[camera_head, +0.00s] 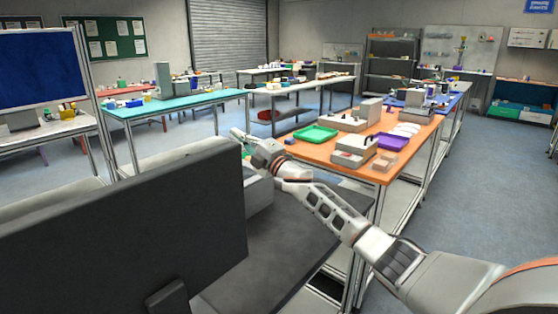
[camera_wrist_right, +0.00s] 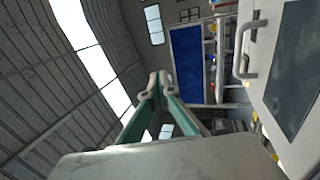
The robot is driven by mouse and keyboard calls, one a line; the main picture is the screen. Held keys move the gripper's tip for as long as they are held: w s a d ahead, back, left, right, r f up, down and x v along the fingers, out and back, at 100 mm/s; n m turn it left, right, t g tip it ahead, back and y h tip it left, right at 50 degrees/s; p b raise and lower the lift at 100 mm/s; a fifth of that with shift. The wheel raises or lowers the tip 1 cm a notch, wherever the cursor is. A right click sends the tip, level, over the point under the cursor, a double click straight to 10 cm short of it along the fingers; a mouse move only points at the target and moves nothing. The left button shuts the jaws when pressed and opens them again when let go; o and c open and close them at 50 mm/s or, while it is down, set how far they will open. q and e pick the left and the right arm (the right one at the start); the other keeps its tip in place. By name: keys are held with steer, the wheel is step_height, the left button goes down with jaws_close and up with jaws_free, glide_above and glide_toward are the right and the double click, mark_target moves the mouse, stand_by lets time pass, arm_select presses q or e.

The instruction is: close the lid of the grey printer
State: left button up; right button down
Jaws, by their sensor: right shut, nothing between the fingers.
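The grey printer (camera_head: 260,194) stands on the dark bench in the head view, mostly hidden behind the black monitor. In the right wrist view a pale panel (camera_wrist_right: 298,148) with a dark window and a bar handle fills the right side. It looks like the printer's lid; how far it is open I cannot tell. My right gripper (camera_head: 237,134) is above and behind the printer, seen past the monitor's top right corner. In the wrist view its green-padded fingers (camera_wrist_right: 158,80) meet at the tips, empty, left of the panel and apart from it. My left gripper is not in view.
The large black monitor (camera_head: 120,220) blocks the near left. An orange-topped table (camera_head: 345,143) with a green tray (camera_head: 316,133), boxes and a purple tray (camera_head: 391,142) stands beyond my right arm. A turquoise table (camera_head: 180,104) is at the back left. Floor at far right is clear.

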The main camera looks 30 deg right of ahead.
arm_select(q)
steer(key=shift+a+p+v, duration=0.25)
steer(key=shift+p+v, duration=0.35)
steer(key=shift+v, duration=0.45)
arm_select(e)
steer(key=w+a+f+g, duration=0.2)
steer(key=w+f+g, duration=0.1)
steer(key=w, duration=0.4)
steer(key=shift+a+f+h, duration=0.25)
steer(key=shift+f+h, duration=0.15)
steer(key=shift+f, duration=0.5)
steer(key=shift+w+f+g, duration=0.25)
steer(key=shift+w+g, duration=0.05)
steer(key=shift+g, duration=0.3)
steer(key=shift+w+a+f+g+h, duration=0.15)
steer(key=shift+w+f+g+h, duration=0.3)
steer(key=shift+g, duration=0.45)
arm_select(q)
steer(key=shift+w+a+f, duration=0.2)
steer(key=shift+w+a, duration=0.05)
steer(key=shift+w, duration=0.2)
arm_select(e)
steer(key=shift+w+a+f, duration=0.1)
steer(key=shift+w+f, duration=0.05)
steer(key=shift+f, duration=0.3)
steer(key=shift+w+a+f, duration=0.1)
steer(key=shift+w+f, duration=0.05)
steer(key=shift+f, duration=0.3)
